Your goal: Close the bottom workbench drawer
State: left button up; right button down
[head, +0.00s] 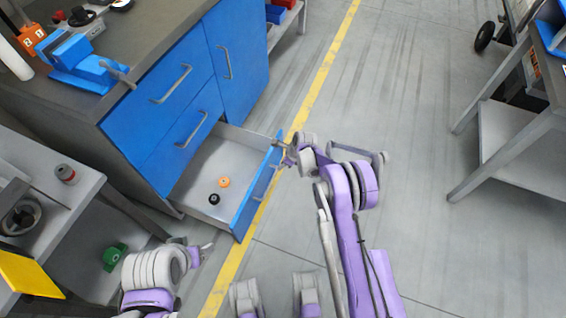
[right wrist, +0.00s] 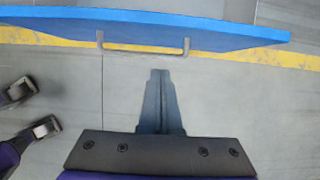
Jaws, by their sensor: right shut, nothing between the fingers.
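The bottom drawer (head: 202,168) of the blue workbench is pulled out, with its blue front panel (head: 246,208) standing away from the cabinet. Its grey handle (right wrist: 145,51) shows in the right wrist view. My right gripper (head: 284,158) is outside the drawer, by the far end of the panel.
An orange ring (head: 223,182) and a black ring (head: 214,199) lie in the drawer. The drawers above (head: 160,92) are shut. A grey bench (head: 60,205) stands at the left and a grey table (head: 500,150) at the right. The floor (head: 410,170) between is clear.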

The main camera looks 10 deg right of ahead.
jog(key=a+f, duration=0.1)
jog(key=w+a+f, duration=0.1)
jog(key=f, duration=0.1)
jog(key=w+a+f+b, duration=0.1)
jog(key=a, duration=0.1)
jog(key=shift+w+f, duration=0.2)
jog(key=shift+f, duration=0.05)
pick_arm(q)
jog(key=shift+w+f, duration=0.1)
jog(key=shift+f, duration=0.8)
pick_arm(e)
jog(key=shift+w+a+r, duration=0.1)
jog(key=shift+w+a, duration=0.15)
jog(key=shift+a, duration=0.25)
